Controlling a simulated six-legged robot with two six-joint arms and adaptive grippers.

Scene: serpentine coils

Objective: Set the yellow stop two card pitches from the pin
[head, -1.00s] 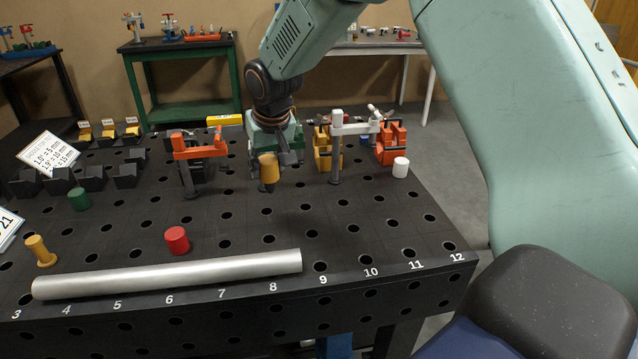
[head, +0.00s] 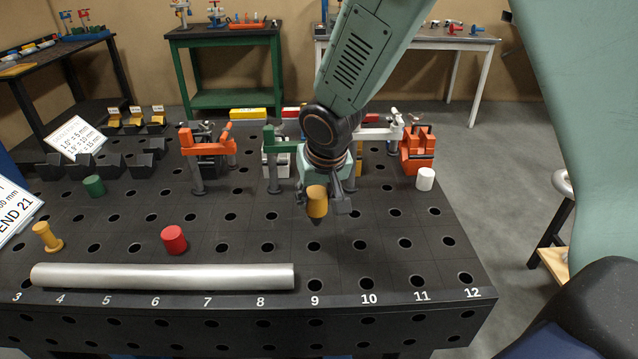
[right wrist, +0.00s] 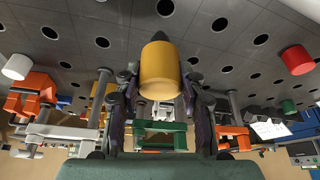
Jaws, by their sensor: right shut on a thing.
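The yellow stop (head: 317,201) is a short yellow cylinder with a dark tapered lower end. My right gripper (head: 326,203) is shut on it and holds it upright over the table, behind the number 9; its gap to the table is hard to judge. In the right wrist view the stop (right wrist: 160,69) sits between the fingers (right wrist: 160,90), dark tip pointing at the holed top. Two cards, one with degrees and millimetres (head: 75,138), one reading "END 21" (head: 15,217), are partly legible.
A silver tube (head: 163,277) lies along the front edge of the black holed table (head: 400,270). Red (head: 174,240), green (head: 94,186) and white (head: 425,179) cylinders stand apart. Orange (head: 208,150), green (head: 272,155) and white clamps line the back. The right front is clear.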

